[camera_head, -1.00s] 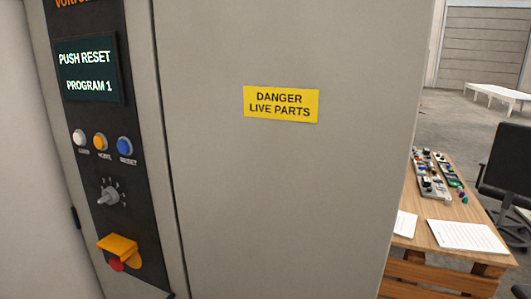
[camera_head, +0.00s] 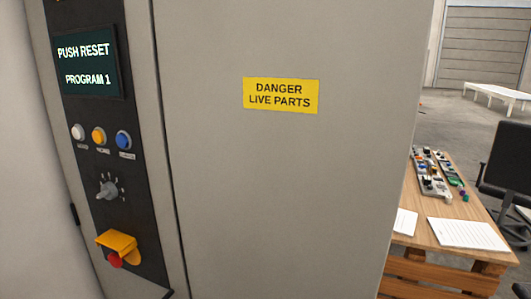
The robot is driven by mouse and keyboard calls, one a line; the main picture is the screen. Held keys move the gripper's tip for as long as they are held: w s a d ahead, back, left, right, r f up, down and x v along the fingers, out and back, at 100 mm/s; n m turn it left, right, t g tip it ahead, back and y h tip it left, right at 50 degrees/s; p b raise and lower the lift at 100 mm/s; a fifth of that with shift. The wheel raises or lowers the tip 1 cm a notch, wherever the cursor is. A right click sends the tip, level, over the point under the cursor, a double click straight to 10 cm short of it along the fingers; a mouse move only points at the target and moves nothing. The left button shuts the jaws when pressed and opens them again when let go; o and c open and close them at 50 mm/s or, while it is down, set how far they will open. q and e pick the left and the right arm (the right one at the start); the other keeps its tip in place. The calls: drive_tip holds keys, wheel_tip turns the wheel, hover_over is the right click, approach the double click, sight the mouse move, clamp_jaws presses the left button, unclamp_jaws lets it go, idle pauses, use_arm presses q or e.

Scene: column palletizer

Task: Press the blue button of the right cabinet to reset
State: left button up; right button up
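The grey cabinet (camera_head: 290,190) fills most of the head view. Its black control panel (camera_head: 135,190) is at the left. The blue button (camera_head: 124,140) is the rightmost in a row with a white button (camera_head: 78,132) and an orange button (camera_head: 98,136). The screen (camera_head: 87,65) above them reads "PUSH RESET" and "PROGRAM 1". Below the row are a grey rotary knob (camera_head: 107,190) and a red button (camera_head: 115,261) under a yellow guard (camera_head: 117,242). Neither of my grippers is in view.
A yellow "DANGER LIVE PARTS" sign (camera_head: 281,96) is on the cabinet. At the right stand a wooden table (camera_head: 440,258) with papers (camera_head: 467,234) and electronic parts (camera_head: 430,178), and a black chair (camera_head: 508,160). A white bench (camera_head: 498,93) is farther back on open floor.

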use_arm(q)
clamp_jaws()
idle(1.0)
